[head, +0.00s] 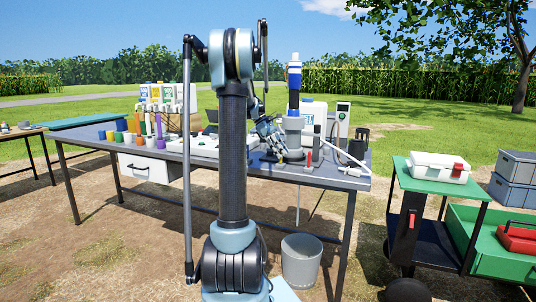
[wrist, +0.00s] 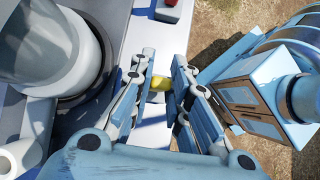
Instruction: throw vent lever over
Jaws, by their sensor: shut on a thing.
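My gripper (wrist: 160,88) is shut on a small yellow piece, which I take to be the vent lever (wrist: 160,83). Only a short part of the lever shows between the fingers; its pivot is hidden. A large grey-white cylinder (wrist: 45,40) stands just left of the fingers in the wrist view. In the head view my gripper (head: 270,136) is at the table beside the grey stand (head: 293,140) with a blue-and-white column (head: 294,82). My arm hides part of this area, and the lever cannot be made out there.
A red part (wrist: 171,5) lies beyond the fingers in the wrist view. The long grey table (head: 330,178) holds bottles and several coloured caps at left. A white bucket (head: 302,262) stands below. A green cart (head: 428,186) with a white case (head: 438,167) stands at right.

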